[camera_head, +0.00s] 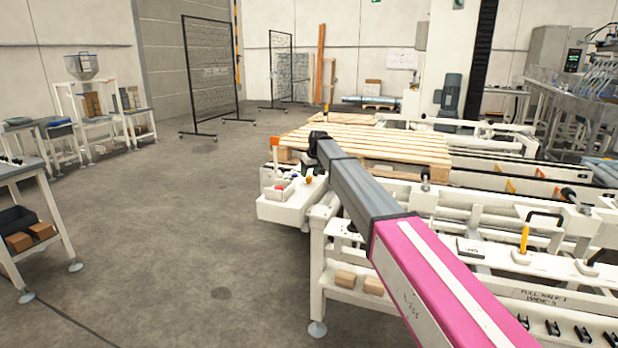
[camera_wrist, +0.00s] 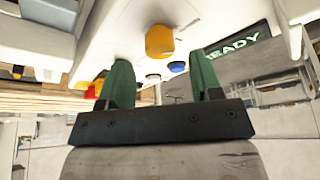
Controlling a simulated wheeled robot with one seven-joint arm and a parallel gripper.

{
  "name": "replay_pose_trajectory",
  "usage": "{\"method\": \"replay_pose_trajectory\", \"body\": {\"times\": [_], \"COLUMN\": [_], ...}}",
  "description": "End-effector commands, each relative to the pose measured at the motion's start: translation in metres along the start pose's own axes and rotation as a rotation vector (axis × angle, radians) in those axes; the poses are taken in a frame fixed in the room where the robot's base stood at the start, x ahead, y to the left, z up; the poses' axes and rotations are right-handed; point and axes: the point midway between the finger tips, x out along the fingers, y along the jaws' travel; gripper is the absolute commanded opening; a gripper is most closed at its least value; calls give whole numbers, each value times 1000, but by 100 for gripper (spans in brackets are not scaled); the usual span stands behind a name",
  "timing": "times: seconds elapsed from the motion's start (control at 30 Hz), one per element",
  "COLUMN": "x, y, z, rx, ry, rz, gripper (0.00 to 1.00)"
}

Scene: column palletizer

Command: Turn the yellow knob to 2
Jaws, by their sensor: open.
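The yellow knob (camera_wrist: 160,41) sits on a white panel in the wrist view, at the upper middle. My gripper (camera_wrist: 160,58) is open, with its two green fingers spread. The knob shows in the gap just beyond the fingertips, apart from both fingers. The number the knob points to cannot be read. In the head view a small orange-yellow piece, likely the knob (camera_head: 309,180), shows on the white control box (camera_head: 283,208) below the far end of my arm. My fingers cannot be made out there.
A blue button (camera_wrist: 177,67) and a display reading "READY" (camera_wrist: 237,52) lie close to the knob. A red button (camera_head: 278,187) is on the control box. A wooden pallet (camera_head: 390,142) lies on the conveyor behind. Open floor is at left.

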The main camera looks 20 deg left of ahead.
Motion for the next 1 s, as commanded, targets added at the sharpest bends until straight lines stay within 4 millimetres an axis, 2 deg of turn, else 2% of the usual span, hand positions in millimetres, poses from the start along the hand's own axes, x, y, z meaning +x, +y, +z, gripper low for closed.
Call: {"method": "replay_pose_trajectory", "body": {"times": [0.1, 0.23, 0.6, 0.67, 0.7, 0.77, 1.0], "x": [17, 27, 30, 30, 30, 30, 30], "y": [0, 0, 0, 0, 0, 0, 0], "z": [-1, 0, 0, 0, 0, 0, 0], "rx": [0, 0, 0, 0, 0, 0, 7], "ry": [0, 0, 1, 1, 1, 1, 0], "rz": [0, 0, 0, 0, 0, 0, 3], "gripper": [59, 59, 59, 39, 26, 9, 9]}}
